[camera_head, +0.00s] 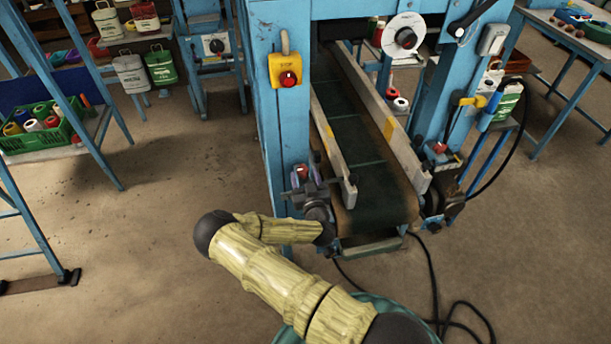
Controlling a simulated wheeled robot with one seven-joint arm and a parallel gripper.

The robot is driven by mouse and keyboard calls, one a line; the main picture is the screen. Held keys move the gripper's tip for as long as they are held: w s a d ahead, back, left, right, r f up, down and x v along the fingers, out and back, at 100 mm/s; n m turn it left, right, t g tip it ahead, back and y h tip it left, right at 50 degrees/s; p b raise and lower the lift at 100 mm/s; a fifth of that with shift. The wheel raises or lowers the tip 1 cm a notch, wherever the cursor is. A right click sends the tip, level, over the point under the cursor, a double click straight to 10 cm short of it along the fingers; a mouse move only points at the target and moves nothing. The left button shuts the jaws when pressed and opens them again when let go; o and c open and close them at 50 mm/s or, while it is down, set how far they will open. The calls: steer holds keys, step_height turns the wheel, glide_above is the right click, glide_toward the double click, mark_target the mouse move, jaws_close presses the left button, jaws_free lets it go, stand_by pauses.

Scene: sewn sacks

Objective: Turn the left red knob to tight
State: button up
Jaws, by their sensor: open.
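The left red knob (302,170) is on the lower front of the blue machine's left post, left of the conveyor mouth. It is small and partly covered by my gripper. My gripper (304,176) is open, with its fingers at the knob, seemingly one on each side. I cannot tell whether they touch it. The mark or setting of the knob is too small to read. Another red knob (439,147) shows on the right side of the conveyor, away from my gripper.
The green conveyor belt (355,140) with pale side rails (333,138) lies just right of my gripper. A yellow box with a red button (289,72) is above. Black cables (436,290) lie on the floor. Open floor (160,220) is at left.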

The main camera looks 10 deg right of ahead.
steer(key=shift+w, duration=0.15)
steer(key=c, duration=1)
